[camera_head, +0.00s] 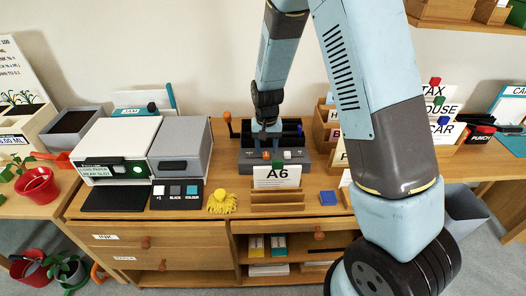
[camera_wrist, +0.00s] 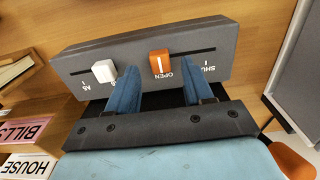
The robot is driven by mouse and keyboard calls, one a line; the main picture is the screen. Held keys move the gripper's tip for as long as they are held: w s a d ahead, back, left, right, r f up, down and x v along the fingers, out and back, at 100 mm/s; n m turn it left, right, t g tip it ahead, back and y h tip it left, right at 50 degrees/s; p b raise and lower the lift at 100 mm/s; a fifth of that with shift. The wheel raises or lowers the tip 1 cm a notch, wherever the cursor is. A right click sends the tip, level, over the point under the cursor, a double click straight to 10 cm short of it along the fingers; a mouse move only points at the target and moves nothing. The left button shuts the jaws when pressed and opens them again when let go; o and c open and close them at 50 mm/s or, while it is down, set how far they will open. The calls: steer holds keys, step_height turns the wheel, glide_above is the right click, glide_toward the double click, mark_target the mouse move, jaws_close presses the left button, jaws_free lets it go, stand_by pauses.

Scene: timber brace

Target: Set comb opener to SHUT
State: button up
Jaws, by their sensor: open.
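The comb opener is a dark grey machine (camera_head: 246,158) on the desk, behind a card marked A6 (camera_head: 278,181). Its front panel (camera_wrist: 225,45) fills the upper wrist view, with a slot and upside-down lettering. An orange slider knob (camera_wrist: 160,63) stands at the OPEN mark; the SHUT mark is at the slot's right end in that view. A white knob (camera_wrist: 103,71) sits to the left, near A5. My gripper (camera_wrist: 158,72) is open, its two blue fingers on either side of the orange knob in the picture; contact cannot be told. In the head view my gripper (camera_head: 266,127) is above the machine.
A white-and-grey printer (camera_head: 120,138) stands left of the machine. Wooden sorters with cards (camera_head: 325,125) stand close on the right. A lever with an orange end (camera_head: 227,118) rises at the machine's left.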

steer(key=shift+f, duration=1.1)
steer(key=shift+c, duration=0.2)
jaws_close()
